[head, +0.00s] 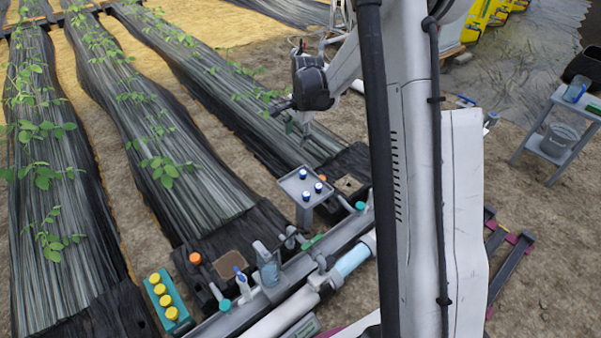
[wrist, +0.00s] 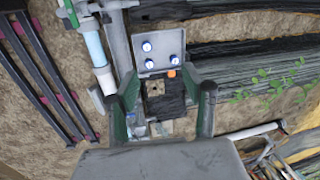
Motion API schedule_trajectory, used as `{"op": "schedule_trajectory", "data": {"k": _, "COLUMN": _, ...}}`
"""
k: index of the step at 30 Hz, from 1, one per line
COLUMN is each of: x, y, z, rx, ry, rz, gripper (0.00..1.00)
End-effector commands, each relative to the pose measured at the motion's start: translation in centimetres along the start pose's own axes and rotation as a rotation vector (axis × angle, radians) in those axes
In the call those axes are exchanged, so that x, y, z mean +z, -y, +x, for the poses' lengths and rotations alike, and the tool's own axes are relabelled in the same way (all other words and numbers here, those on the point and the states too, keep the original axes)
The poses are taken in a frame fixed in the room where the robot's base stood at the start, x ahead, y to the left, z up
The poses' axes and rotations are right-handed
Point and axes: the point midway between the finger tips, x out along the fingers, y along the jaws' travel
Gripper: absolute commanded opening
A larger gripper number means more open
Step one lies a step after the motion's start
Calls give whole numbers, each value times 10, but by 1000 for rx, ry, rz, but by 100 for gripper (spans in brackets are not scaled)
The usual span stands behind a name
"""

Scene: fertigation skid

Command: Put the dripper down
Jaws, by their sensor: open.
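A grey tray (head: 291,186) holds small blue-topped pieces (head: 306,196); it also shows in the wrist view (wrist: 165,49) just beyond my fingertips. I cannot tell for certain which piece is the dripper. My gripper (wrist: 160,90) is open, its two green-and-grey fingers spread wide with nothing visible held between them. Between and below the fingers are a dark block with a brown square (wrist: 156,88) and a small orange piece (wrist: 171,73) by the tray edge. In the head view my gripper hangs above the beds, behind the tray, its fingertips partly unclear.
A grey pipe manifold (head: 270,290) with valves runs along the near side of the tray. A teal rack (head: 170,305) with yellow caps stands at lower left. Black-covered plant rows (head: 150,130) lie behind. A small side table (head: 556,135) stands at right.

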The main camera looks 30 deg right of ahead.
Motion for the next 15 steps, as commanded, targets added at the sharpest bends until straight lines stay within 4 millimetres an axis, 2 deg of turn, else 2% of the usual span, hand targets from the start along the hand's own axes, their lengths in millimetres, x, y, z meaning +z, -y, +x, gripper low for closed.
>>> {"op": "schedule_trajectory", "data": {"k": 1, "x": 9, "y": -2, "z": -18, "rx": -10, "ry": -9, "rz": -37, "gripper": 44}}
{"op": "schedule_trajectory", "data": {"k": 6, "x": 39, "y": -10, "z": -69, "rx": -43, "ry": -42, "rz": -174, "gripper": 44}}
{"op": "schedule_trajectory", "data": {"k": 15, "x": 92, "y": -39, "z": -146, "rx": -98, "ry": -107, "rz": -414, "gripper": 44}}
